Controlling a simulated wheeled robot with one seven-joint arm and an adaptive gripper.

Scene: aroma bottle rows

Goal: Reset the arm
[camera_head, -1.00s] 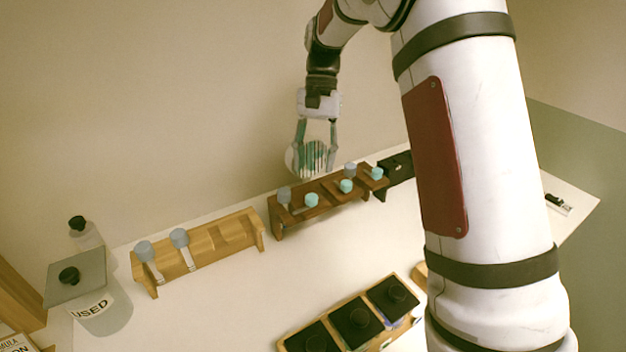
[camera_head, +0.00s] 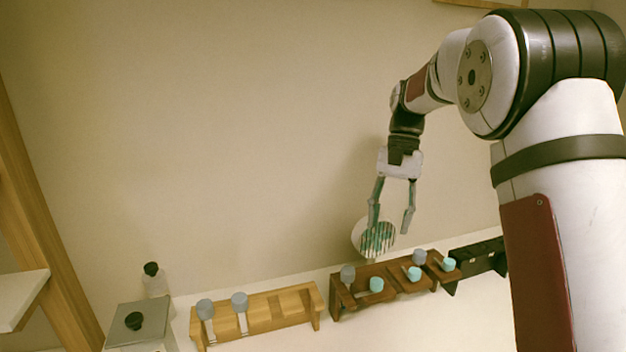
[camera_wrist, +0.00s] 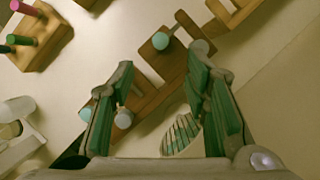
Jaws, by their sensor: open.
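My gripper (camera_head: 390,231) hangs from my raised arm on the right of the head view. Its fingers are apart and point down, with nothing visible between them. It is above and behind a dark wooden rack (camera_head: 338,300) that holds bottles with grey and teal caps. In the wrist view my gripper (camera_wrist: 163,60) also shows open, with the dark rack (camera_wrist: 145,105) and a teal cap (camera_wrist: 160,41) beyond the fingertips. A round, green-striped pale thing (camera_head: 366,243) shows just past the fingers, and in the wrist view (camera_wrist: 182,135) near the right finger.
A light wooden rack (camera_head: 270,314) with two grey-capped bottles is to the left. A grey-lidded container (camera_head: 150,315) and a black-capped bottle (camera_head: 155,284) are farther left. A black rack (camera_head: 478,263) is at the right.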

